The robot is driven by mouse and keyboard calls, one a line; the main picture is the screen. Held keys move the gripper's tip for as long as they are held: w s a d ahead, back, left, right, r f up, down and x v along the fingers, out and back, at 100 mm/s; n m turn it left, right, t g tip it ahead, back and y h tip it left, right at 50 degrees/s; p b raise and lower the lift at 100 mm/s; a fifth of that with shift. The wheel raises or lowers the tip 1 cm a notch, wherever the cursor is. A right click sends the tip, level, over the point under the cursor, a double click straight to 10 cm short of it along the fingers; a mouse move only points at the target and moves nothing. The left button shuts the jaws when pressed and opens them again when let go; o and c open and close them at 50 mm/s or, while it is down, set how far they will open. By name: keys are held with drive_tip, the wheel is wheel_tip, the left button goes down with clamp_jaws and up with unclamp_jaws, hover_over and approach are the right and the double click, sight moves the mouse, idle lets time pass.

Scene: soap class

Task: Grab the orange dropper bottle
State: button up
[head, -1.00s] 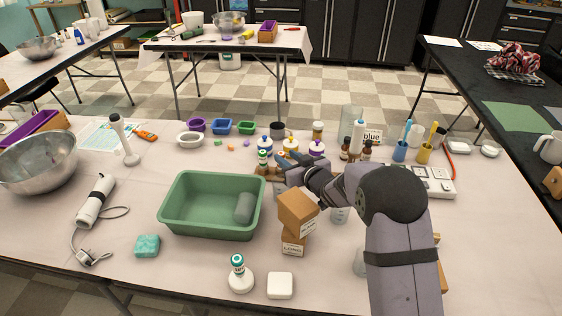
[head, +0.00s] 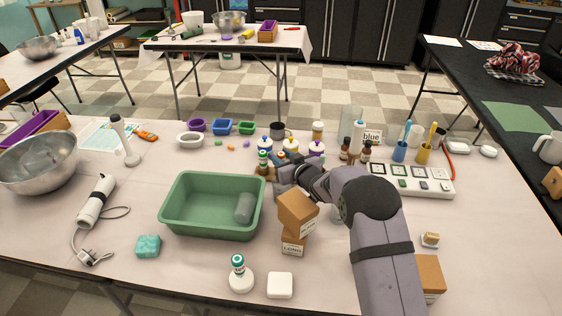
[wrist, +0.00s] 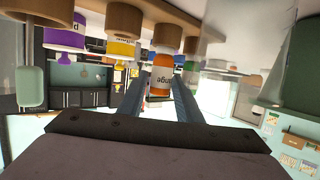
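The orange dropper bottle (wrist: 159,88) shows in the wrist view, which is upside down. It has a white label and an orange band, with part of the label text readable. My gripper (wrist: 158,80) is open, with one finger on each side of the bottle in that view. I cannot tell whether either finger touches it. In the head view my gripper (head: 281,180) is low at the row of dropper bottles, and the orange bottle is hidden there. The green bottle (head: 263,160) stands just left of my gripper.
Blue (head: 265,144), yellow (head: 290,145) and purple (head: 316,149) bottles stand close behind. Stacked brown boxes (head: 297,211) are in front of the arm, with a green basin (head: 181,222) to the left. Brown dropper bottles (head: 366,150) stand to the right.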

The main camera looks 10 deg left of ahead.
clamp_jaws()
drive_tip(key=shift+r, duration=0.1)
wheel_tip(320, 180, up, 10)
drive_tip(key=shift+f, duration=0.1)
idle(0.4)
